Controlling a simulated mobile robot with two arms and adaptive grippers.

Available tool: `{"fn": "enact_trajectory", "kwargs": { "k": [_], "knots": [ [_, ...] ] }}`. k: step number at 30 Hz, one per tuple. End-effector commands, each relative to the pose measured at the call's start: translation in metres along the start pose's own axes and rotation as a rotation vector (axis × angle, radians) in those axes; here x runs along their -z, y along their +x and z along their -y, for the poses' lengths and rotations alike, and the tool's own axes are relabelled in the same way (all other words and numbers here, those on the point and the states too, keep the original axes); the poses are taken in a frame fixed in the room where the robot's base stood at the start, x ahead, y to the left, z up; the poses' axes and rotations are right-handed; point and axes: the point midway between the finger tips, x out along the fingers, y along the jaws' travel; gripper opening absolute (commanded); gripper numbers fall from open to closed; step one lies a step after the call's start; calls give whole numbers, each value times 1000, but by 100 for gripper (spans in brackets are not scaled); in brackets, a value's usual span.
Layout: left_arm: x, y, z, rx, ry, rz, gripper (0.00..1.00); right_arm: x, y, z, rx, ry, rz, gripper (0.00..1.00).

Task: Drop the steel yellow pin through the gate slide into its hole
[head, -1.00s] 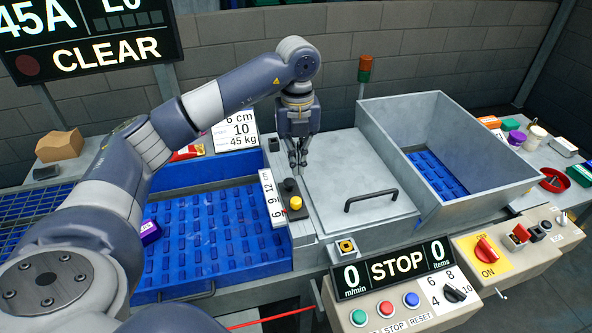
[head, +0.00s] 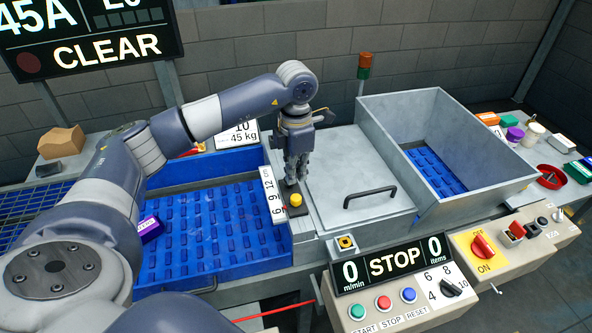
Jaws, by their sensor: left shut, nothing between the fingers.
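The yellow pin (head: 295,200) shows as a yellow round head low on the gate slide, by the dark block at its near end. Whether its shaft is in a hole cannot be seen. A white scale plate (head: 272,194) marked 6, 9, 12 stands along the left of the slide. My left gripper (head: 291,182) points down over the slide, just behind the yellow head. Its fingers are shut and empty, and they cover the place of the black knob. My right gripper is not in view.
Left of the slide is a blue-floored infeed tray (head: 205,235) with a purple box (head: 150,229). A grey lid (head: 350,170) with a black handle (head: 370,197) lies to the right, beside a deep grey bin (head: 445,115). The STOP display (head: 392,265) stands in front.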

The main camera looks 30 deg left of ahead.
Motion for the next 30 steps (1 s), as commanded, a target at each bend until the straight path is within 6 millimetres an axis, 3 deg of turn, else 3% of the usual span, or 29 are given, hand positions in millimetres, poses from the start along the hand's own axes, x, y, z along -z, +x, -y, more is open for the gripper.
{"fn": "enact_trajectory", "kwargs": {
  "k": [15,30],
  "knots": [
    [0,54,0,1,-2,-1,0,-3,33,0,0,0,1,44],
    [0,58,0,0,-2,-1,0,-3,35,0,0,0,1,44]
  ]
}}
